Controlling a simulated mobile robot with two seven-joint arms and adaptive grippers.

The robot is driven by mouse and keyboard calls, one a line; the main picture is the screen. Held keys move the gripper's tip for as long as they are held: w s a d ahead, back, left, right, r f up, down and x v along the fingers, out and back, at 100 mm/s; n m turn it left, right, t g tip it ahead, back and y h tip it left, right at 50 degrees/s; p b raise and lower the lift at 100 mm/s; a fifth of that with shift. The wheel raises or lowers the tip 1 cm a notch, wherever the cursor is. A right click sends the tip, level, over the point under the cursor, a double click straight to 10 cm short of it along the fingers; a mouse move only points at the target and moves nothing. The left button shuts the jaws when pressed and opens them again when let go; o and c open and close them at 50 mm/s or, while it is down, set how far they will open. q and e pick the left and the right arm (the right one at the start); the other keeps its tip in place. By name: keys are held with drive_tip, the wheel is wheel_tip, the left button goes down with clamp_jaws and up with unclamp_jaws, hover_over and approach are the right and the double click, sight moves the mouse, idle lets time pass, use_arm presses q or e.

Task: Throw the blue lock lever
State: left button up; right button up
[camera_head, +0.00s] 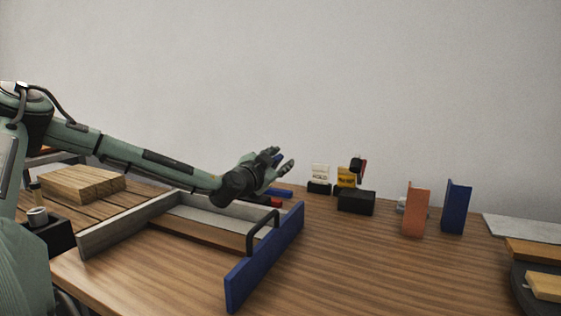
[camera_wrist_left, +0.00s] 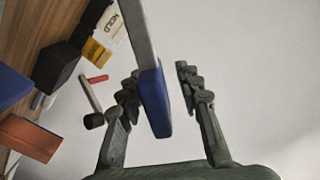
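The blue lock lever has a grey shaft and a blue handle (camera_wrist_left: 153,103). In the left wrist view its shaft comes in from the top, and the handle lies between the fingers of my left gripper (camera_wrist_left: 159,72). The fingers are spread, with a gap visible on the right side and a narrower one on the left. In the head view my left gripper (camera_head: 279,160) is above the far side of the table, and a bit of blue shows between its fingers. Most of the lever is hidden there by the hand. My right gripper is in neither view.
A black block (camera_head: 356,203) stands right of the hand, near white and yellow cards (camera_wrist_left: 97,50). A dark-knobbed lever (camera_wrist_left: 92,104) is close to the left finger. Orange (camera_head: 416,208) and blue (camera_head: 456,207) panels stand farther right.

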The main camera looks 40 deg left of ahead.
use_arm(q)
drive_tip(key=shift+w, duration=0.2)
clamp_jaws()
idle(0.6)
